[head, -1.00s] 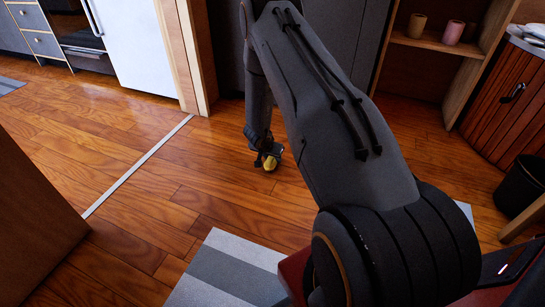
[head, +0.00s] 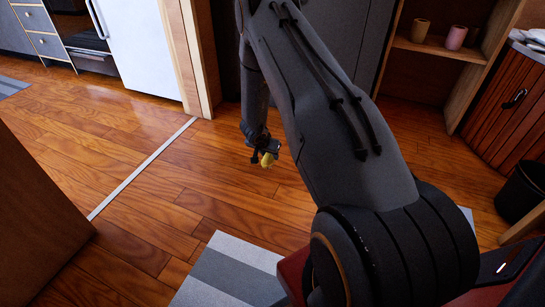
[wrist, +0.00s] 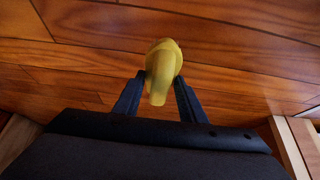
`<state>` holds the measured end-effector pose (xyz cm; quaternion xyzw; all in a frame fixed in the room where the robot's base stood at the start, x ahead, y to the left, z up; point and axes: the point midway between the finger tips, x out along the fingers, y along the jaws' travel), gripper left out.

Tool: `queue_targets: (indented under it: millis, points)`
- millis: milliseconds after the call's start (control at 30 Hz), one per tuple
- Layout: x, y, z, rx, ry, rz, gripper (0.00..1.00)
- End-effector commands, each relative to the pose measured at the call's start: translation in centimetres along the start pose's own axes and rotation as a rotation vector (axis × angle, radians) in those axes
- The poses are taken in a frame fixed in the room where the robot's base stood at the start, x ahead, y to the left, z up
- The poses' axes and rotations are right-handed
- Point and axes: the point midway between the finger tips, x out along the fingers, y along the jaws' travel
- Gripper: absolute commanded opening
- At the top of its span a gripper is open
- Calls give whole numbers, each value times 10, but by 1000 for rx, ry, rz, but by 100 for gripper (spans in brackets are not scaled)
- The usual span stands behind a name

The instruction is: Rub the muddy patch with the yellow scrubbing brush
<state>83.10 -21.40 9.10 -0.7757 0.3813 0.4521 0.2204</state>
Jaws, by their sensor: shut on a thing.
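The yellow scrubbing brush (wrist: 162,68) is between the two fingers of my gripper (wrist: 158,92) in the wrist view, and the fingers are shut on it. In the head view the yellow brush (head: 267,160) shows small at the end of my gripper (head: 265,152), which points down over the wooden floor. The brush appears to be a little above the boards. I see no muddy patch on the floor in either view; my arm covers part of the floor.
The wooden floor (head: 180,170) is clear around the gripper. A grey striped rug (head: 232,270) lies in front. A white fridge (head: 145,50) stands at the back left, a shelf with cups (head: 440,45) at the back right, and a black bin (head: 520,188) at the right.

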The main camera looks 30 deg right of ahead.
Motion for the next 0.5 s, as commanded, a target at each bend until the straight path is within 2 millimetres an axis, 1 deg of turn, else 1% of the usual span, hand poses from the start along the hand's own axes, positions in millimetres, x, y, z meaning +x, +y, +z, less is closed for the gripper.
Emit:
queue_targets:
  millis: [33, 100, 400, 500]
  points:
    - [-7, -1, -5, 0, 2, -2, 13]
    - [-13, 0, -8, 1, 2, -1, 13]
    - [-35, 0, -22, 2, 3, -1, 13]
    - [-40, 0, -25, 2, 2, 0, 13]
